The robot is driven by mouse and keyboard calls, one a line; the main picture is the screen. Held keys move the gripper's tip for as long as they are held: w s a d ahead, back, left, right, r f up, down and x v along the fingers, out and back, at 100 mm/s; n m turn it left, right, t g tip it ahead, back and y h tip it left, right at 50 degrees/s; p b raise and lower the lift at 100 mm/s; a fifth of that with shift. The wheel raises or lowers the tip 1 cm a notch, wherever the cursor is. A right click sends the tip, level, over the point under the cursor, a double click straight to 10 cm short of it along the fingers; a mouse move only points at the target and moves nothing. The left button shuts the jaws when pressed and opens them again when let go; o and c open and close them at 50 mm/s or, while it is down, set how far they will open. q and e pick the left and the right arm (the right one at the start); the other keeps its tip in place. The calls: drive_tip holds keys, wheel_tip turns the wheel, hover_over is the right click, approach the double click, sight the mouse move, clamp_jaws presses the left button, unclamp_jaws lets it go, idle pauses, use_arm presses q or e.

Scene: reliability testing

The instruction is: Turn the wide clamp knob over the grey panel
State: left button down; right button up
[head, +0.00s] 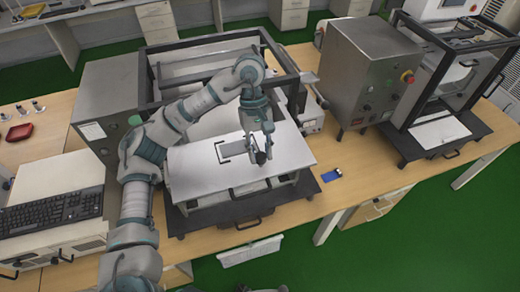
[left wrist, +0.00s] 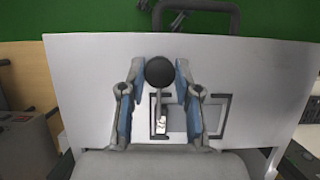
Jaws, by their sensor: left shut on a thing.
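The clamp knob (left wrist: 159,70) is a round black disc in the left wrist view, on a thin metal stem above a pale board. In the head view it is a small dark shape (head: 261,157) at the fingertips. My left gripper (head: 258,146) reaches down over the board. In the left wrist view its two blue-padded fingers (left wrist: 161,76) stand on either side of the knob and are shut on it. The grey panel (left wrist: 190,117) lies flat on the board inside black corner brackets, partly behind the stem and right finger. My right gripper is not in view.
A control box (head: 365,75) with a red button stands to the right, a keyboard (head: 50,212) to the left. A blue item (head: 331,175) lies near the front edge.

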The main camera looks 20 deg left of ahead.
sight(255, 145)
use_arm(q)
drive_tip(key=c, duration=0.8)
unclamp_jaws()
drive_tip(key=v, duration=1.2)
drive_tip(key=shift+d, duration=0.1)
drive_tip(key=shift+f, duration=0.1)
